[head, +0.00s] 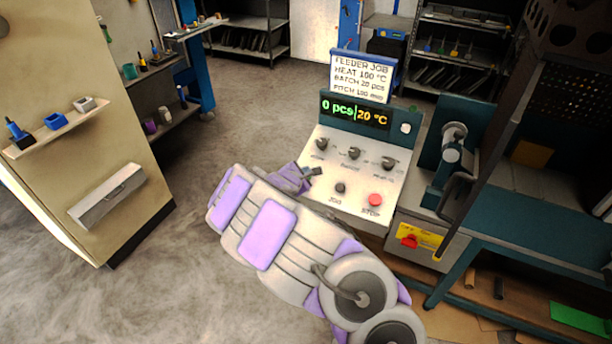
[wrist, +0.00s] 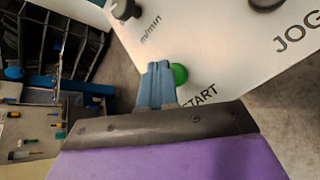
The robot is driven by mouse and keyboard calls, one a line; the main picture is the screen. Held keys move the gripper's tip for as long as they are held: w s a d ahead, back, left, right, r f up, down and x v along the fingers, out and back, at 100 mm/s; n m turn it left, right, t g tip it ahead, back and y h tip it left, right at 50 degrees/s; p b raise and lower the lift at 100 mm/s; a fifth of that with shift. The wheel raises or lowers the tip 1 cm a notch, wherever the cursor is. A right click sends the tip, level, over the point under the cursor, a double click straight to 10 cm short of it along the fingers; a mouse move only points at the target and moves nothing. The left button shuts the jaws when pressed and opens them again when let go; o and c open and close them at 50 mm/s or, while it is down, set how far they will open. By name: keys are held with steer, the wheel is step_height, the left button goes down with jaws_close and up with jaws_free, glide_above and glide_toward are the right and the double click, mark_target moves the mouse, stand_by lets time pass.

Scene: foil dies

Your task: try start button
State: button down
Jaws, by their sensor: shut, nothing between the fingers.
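The green start button (wrist: 180,73) shows in the wrist view beside the printed word START. My gripper (wrist: 158,66) is shut and empty, with its fingertips over the left part of the button. I cannot tell whether they touch it. In the head view my gripper (head: 312,173) is at the left side of the sloped control panel (head: 355,172), and my arm hides the start button there. The display (head: 355,111) reads 0 pcs and 20 °C.
A red stop button (head: 375,200) and a dark jog button (head: 340,187) are to the right of my gripper. Three dark knobs (head: 354,153) stand in a row above. A job card (head: 361,78) tops the panel. A teal machine (head: 480,200) stands at the right.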

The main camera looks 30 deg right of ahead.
steer(key=shift+r, duration=0.2)
steer(key=shift+s+a+r+p, duration=0.2)
steer(key=shift+r+p, duration=0.15)
steer(key=shift+r, duration=0.45)
steer(key=shift+s+a+r+p, duration=0.15)
steer(key=shift+a+r+p, duration=0.15)
steer(key=shift+r, duration=0.45)
steer(key=shift+s+a+r+p, duration=0.15)
steer(key=shift+r+p, duration=0.25)
steer(key=shift+r, duration=0.4)
